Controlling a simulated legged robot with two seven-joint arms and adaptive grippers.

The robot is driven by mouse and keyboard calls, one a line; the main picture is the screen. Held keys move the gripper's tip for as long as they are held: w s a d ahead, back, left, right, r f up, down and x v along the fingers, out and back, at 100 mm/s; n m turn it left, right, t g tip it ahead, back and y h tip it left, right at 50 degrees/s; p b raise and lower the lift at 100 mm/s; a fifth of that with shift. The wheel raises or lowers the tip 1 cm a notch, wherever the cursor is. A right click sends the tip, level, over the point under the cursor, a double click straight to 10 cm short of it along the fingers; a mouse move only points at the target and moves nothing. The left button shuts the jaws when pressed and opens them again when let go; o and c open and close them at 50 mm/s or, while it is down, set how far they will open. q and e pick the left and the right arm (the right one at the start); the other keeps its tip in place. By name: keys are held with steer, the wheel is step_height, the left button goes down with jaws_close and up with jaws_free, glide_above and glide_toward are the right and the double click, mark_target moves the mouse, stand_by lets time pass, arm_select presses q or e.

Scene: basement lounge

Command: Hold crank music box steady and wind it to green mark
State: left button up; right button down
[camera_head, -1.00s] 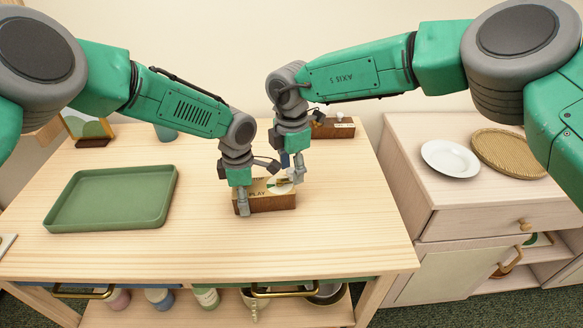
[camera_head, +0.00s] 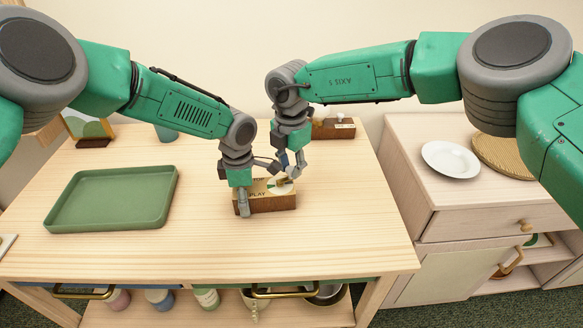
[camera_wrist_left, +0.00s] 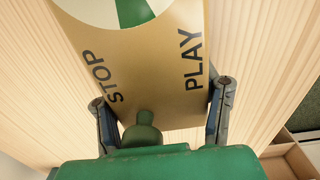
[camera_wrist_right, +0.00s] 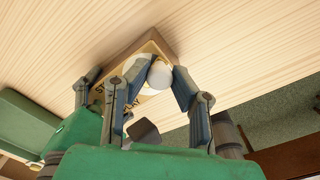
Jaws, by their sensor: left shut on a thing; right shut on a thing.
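The music box (camera_head: 275,203) is a wooden block with a tan top on the table. "STOP" and "PLAY" are printed on its top (camera_wrist_left: 150,65), and a white dial with a green sector (camera_wrist_left: 133,12) shows at the edge of the left wrist view. My left gripper (camera_head: 243,200) is shut across the left end of the box, one finger on each side. My right gripper (camera_head: 289,170) is above the right end, shut on the crank's pale round knob (camera_wrist_right: 160,74). In the head view the fingers partly hide the dial and crank.
A green tray (camera_head: 60,222) lies on the left of the table (camera_head: 340,240). Another wooden box (camera_head: 335,130) stands at the back, behind my right gripper. A white plate (camera_head: 450,160) and a woven mat (camera_head: 505,158) lie on the cabinet at right. The table's front is clear.

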steer(key=n, duration=0.3)
steer(key=shift+w+a+n, duration=0.35)
steer(key=shift+w+n, duration=0.05)
steer(key=n, duration=0.3)
steer(key=a+n, duration=0.1)
steer(key=shift+w+n, duration=0.3)
steer(key=n, duration=0.3)
steer(key=shift+w+a, duration=0.15)
steer(key=shift+a, duration=0.2)
steer(key=shift+a+n, duration=0.25)
steer(key=shift+n, duration=0.95)
steer(key=shift+a+n, duration=0.2)
steer(key=shift+n, duration=1)
steer(key=c, duration=1.3)
jaws_free()
steer(key=shift+c, duration=0.2)
step_height(320, 180, up, 12)
